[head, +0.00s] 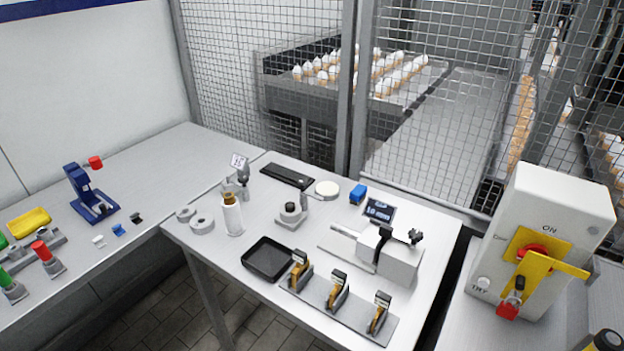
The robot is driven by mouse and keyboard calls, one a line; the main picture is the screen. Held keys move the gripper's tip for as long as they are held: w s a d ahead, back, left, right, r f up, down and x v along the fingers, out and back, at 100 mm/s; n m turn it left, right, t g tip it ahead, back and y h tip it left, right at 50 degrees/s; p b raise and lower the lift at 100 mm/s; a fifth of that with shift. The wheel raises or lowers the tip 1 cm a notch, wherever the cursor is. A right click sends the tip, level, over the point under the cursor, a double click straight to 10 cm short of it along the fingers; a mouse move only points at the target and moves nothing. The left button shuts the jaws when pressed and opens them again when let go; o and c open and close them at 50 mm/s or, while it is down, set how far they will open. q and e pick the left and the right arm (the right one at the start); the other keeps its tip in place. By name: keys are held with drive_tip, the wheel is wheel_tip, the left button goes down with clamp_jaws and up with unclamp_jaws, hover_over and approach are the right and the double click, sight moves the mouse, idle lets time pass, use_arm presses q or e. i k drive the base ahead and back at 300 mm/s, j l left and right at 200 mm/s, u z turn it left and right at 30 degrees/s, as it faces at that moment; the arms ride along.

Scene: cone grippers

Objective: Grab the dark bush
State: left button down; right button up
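A small dark piece (136,218), which looks like the dark bush, lies on the left grey table (165,165). It is at the right end of a short row with a small blue piece (118,230) and a small white piece (98,241). The pieces are apart from each other. The dark piece is too small to make out its exact shape. Neither of my grippers is in view.
A blue press-like stand (92,195) with a red knob is behind the row. Red and green handled tools (47,258) stand to its left. Grey rings (202,224) and a white bottle (232,217) are on the middle table.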

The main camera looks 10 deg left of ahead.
sight(290, 205)
drive_tip(key=i+j+u, duration=0.15)
drive_tip(key=j, duration=0.3)
drive_tip(key=i+j+u, duration=0.15)
drive_tip(key=j, duration=0.25)
drive_tip(key=i+j+u, duration=0.15)
drive_tip(key=j, duration=0.25)
